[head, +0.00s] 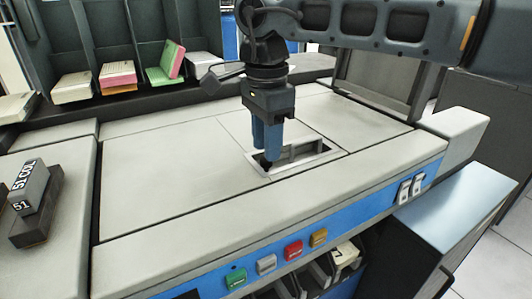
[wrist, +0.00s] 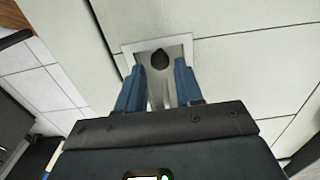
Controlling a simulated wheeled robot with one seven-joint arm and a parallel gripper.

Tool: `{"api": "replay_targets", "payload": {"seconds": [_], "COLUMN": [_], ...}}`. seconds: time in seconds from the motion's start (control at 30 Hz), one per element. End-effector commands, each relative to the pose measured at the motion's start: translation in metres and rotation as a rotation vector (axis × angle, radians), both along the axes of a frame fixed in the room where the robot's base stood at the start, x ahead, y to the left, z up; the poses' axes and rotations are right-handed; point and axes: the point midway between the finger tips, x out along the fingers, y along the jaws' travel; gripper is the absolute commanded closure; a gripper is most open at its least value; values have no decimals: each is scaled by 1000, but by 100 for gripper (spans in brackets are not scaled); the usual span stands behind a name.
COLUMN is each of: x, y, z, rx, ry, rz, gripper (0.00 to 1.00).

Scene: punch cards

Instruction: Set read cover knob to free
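The dark round knob (wrist: 159,59) sits in a light-framed rectangular recess (head: 318,158) in the machine's flat top. In the wrist view it lies just ahead of the gap between my fingertips, and I see no contact. My gripper (head: 268,155) points straight down at the left part of the recess. In the wrist view its two blue fingers (wrist: 160,72) stand apart with nothing held between them. In the head view the fingers largely hide the knob, and I cannot read its setting or any label.
Card stacks (head: 118,74) stand in dark slots behind. A dark block labelled 51 (head: 35,200) rests at left. The top around the recess is clear.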

Motion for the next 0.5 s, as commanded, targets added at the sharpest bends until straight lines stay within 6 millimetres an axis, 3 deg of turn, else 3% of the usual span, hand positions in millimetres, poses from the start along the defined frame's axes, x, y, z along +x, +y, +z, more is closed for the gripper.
{"api": "replay_targets", "payload": {"seconds": [0.2, 0.5], "x": [0, -1], "y": [0, 0], "z": [-23, -27], "rx": [0, 1], "ry": [1, 1], "rz": [0, 0], "gripper": [64, 64]}}
